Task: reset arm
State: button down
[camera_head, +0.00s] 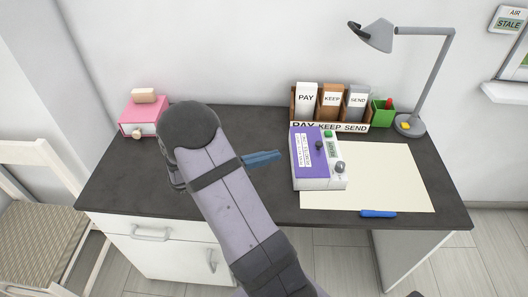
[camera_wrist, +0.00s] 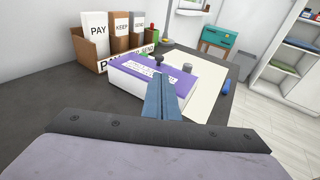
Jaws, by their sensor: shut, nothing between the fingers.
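My arm reaches over the dark desk (camera_head: 240,205) in the head view. My gripper (camera_head: 278,155) has narrow blue-grey fingers, shut and empty, pointing right toward a purple and white box with knobs (camera_head: 307,158). The fingers also show in the wrist view (camera_wrist: 161,85), where they overlap the near side of the same box (camera_wrist: 128,80). I cannot tell whether they touch it. My upper arm link hides part of the desk's left middle.
A sorter (camera_head: 330,127) labelled PAY, KEEP, SEND stands at the back. Nearby are a green cup (camera_head: 382,114) and a grey lamp (camera_head: 411,127). A cream sheet (camera_head: 395,180) and blue pen (camera_head: 378,214) lie right. A pink box (camera_head: 143,118) stands back left.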

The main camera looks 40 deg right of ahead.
jog(key=shift+s, duration=0.1)
jog(key=s+a+r+m+y+p, duration=0.2)
jog(key=s+a+m+y+p, duration=0.4)
jog(key=s+a+m+y, duration=0.4)
jog(key=a+r+m+t+y+p, duration=0.2)
jog(key=a+m+y, duration=0.1)
jog(key=a, duration=0.5)
jog(key=a+r+m+t+y+p, duration=0.2)
jog(key=a, duration=0.6)
notch_tip(320, 180, down, 43)
jog(key=b, duration=4.3)
jog(key=shift+a+f, duration=0.15)
jog(key=shift+a, duration=0.05)
